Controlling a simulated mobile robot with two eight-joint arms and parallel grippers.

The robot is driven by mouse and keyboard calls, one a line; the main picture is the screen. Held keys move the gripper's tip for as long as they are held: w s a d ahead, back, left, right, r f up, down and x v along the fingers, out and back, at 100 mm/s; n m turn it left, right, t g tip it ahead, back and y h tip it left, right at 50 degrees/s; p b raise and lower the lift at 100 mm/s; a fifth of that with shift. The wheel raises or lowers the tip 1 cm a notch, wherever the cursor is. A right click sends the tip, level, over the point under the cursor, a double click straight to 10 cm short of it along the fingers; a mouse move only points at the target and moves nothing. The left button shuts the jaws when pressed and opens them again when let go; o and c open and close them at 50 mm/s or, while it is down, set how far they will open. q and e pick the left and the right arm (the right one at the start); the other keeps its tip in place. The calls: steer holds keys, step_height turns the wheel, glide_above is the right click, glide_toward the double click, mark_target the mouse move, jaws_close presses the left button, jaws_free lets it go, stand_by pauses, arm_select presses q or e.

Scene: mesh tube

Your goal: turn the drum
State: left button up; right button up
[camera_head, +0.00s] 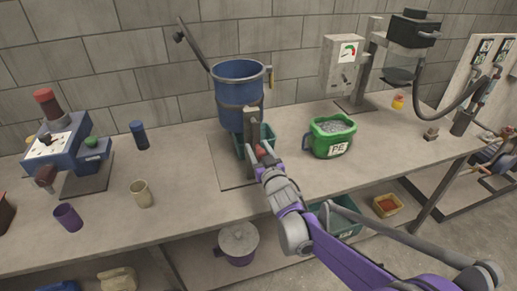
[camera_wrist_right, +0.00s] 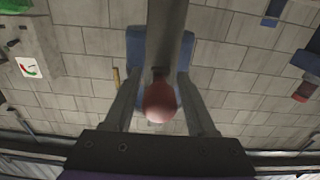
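The blue drum (camera_head: 238,88) hangs upright in a grey stand on the workbench. A long dark bar (camera_head: 193,45) rises from its upper left side. My right gripper (camera_head: 264,157) is in front of the stand, at a red knob (camera_head: 261,150). In the right wrist view, the red ball knob (camera_wrist_right: 160,102) on the end of a grey lever (camera_wrist_right: 168,35) sits between the two fingers. The fingers are apart, with gaps on both sides of the knob. The drum shows behind it, largely hidden by the lever. My left gripper is not in view.
A green tub marked PE (camera_head: 331,136) stands right of the drum, and a teal bin (camera_head: 266,138) sits under it. A blue machine (camera_head: 66,146), a beige cup (camera_head: 142,194) and a purple cup (camera_head: 68,217) are on the left. The bench front is mostly clear.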

jaws_close()
stand_by(1.2)
